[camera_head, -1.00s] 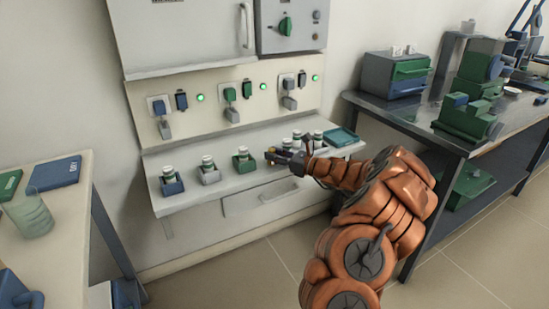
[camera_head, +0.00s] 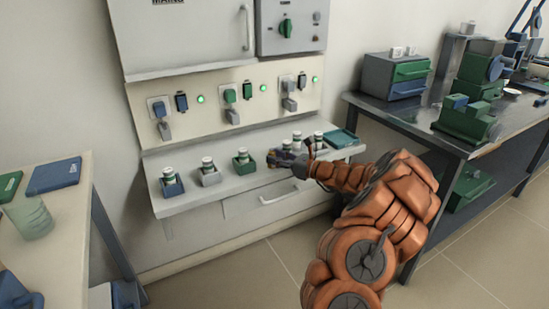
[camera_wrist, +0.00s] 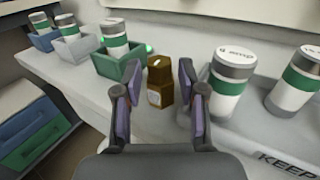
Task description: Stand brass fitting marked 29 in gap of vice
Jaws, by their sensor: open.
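The brass fitting (camera_wrist: 159,82) stands upright on the white shelf in the wrist view, between my spread fingers. It has a pale label whose number I cannot read. My gripper (camera_wrist: 158,98) is open, one finger on each side of the fitting, with gaps visible. In the head view my gripper (camera_head: 281,160) is low over the shelf and hides most of the fitting. What looks like the vice (camera_head: 466,120), a green block with a blue part on top, stands on the dark bench at right; its gap is not clear.
Jars with green bands stand in blue (camera_head: 172,186), grey (camera_head: 209,178) and green (camera_head: 243,165) holders left of my gripper. Loose jars (camera_wrist: 230,85) stand close on its right. A teal tray (camera_head: 340,138) lies at the shelf's right end. A drawer cabinet (camera_head: 395,75) stands on the bench.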

